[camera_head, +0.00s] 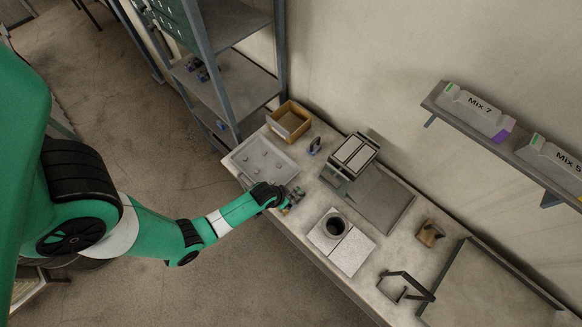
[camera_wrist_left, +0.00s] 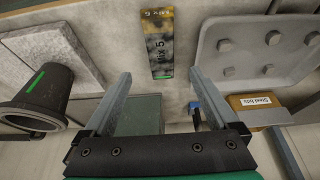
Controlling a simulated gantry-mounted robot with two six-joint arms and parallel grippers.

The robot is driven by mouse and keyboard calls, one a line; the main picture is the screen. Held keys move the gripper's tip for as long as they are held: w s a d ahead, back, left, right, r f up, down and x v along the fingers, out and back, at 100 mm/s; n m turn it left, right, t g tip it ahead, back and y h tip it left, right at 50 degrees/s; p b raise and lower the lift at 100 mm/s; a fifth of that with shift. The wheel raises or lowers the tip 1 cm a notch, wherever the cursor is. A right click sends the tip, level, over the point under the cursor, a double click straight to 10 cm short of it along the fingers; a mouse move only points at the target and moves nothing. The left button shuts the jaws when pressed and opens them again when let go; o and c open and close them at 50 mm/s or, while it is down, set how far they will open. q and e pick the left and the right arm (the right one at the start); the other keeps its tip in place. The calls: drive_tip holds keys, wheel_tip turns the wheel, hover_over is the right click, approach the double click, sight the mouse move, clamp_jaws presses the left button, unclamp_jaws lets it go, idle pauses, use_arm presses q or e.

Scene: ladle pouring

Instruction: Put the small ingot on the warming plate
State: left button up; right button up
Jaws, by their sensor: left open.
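The small ingot (camera_wrist_left: 158,45) is a mottled dark and tan bar labelled "Mix 5" with a green mark at its near end. It lies on the bench in the left wrist view, ahead of my left gripper (camera_wrist_left: 158,76). That gripper is open and empty, its fingers either side of the ingot's line. In the head view my left gripper (camera_head: 289,201) is low over the bench between the grey tray and a dark crucible (camera_head: 334,227); the ingot is mostly hidden there. A pale square slab (camera_head: 352,252) beside the crucible may be the warming plate.
The grey tray (camera_head: 241,161) holds several small lumps. Behind it is a tan box (camera_head: 289,122), labelled "Steel bits" in the wrist view. A boxy metal unit (camera_head: 352,153), a wooden block (camera_head: 430,233) and a metal frame (camera_head: 404,287) stand on the bench. The slab's top is clear.

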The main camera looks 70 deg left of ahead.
sight(291, 199)
use_arm(q)
drive_tip(key=shift+b+x, duration=0.35)
drive_tip(key=shift+x, duration=0.75)
use_arm(e)
drive_tip(key=shift+f, duration=0.95)
use_arm(q)
drive_tip(key=b+x, duration=0.2)
drive_tip(key=x, duration=0.2)
drive_tip(key=shift+s+f+b, duration=0.2)
drive_tip(key=shift+f+b, duration=0.2)
drive_tip(key=shift+w+a+f, duration=0.1)
drive_tip(key=shift+f, duration=0.05)
clamp_jaws()
use_arm(e)
wheel_tip(291, 199, down, 3)
drive_tip(key=shift+r, duration=0.1)
